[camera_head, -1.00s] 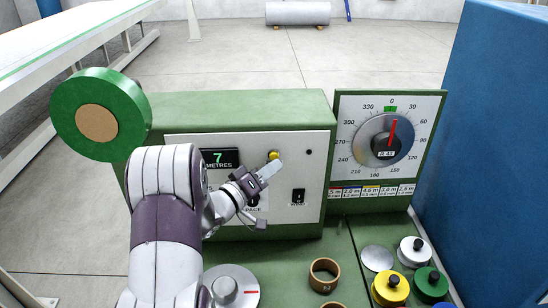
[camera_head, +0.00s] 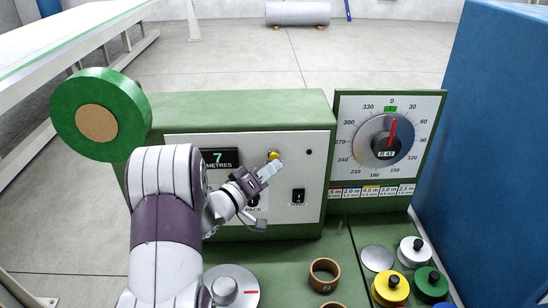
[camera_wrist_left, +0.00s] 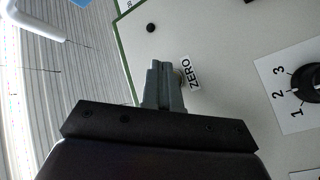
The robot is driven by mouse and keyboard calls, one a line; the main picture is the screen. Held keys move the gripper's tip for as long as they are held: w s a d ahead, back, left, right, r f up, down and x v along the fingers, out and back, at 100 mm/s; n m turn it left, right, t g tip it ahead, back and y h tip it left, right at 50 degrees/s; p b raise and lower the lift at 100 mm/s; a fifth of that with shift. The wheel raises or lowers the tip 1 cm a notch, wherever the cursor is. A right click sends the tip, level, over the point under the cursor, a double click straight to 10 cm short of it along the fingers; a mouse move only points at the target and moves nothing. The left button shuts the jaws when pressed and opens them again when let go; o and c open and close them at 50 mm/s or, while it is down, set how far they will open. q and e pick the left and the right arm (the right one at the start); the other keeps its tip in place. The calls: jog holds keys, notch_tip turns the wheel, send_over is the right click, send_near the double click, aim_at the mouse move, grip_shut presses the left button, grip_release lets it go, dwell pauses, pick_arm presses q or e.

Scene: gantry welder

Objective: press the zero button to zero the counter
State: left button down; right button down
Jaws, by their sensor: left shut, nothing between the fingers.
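The yellow zero button (camera_head: 274,155) sits on the white front panel (camera_head: 225,185) of the green machine. The counter display (camera_head: 219,158) left of it reads 7 METRES. My left gripper (camera_head: 277,165) is shut and empty, its fingertips at the button's lower edge; I cannot tell if they touch it. In the left wrist view the shut fingers (camera_wrist_left: 160,68) point at the panel beside the ZERO label (camera_wrist_left: 190,75). They hide most of the button there. My right gripper is not in view.
A black switch (camera_head: 298,196) is at the panel's lower right. A dial (camera_head: 385,138) stands right of the panel. A blue wall (camera_head: 490,150) bounds the right.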

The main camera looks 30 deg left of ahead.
pick_arm(q)
jog(key=shift+w+a, duration=0.1)
jog(key=shift+w, duration=0.1)
dwell(0.4)
jog(key=shift+w+a, duration=0.1)
jog(key=shift+w, duration=0.1)
jog(key=shift+w+a, duration=0.3)
jog(key=shift+w, duration=0.1)
dwell(0.8)
jog(key=shift+s+d, duration=0.5)
jog(key=shift+s, duration=0.3)
jog(key=s+d, duration=0.1)
jog(key=s+p, duration=0.1)
jog(key=s+d, duration=0.1)
jog(key=s, duration=0.1)
jog(key=shift+s+d, duration=0.1)
jog(key=shift+d, duration=0.2)
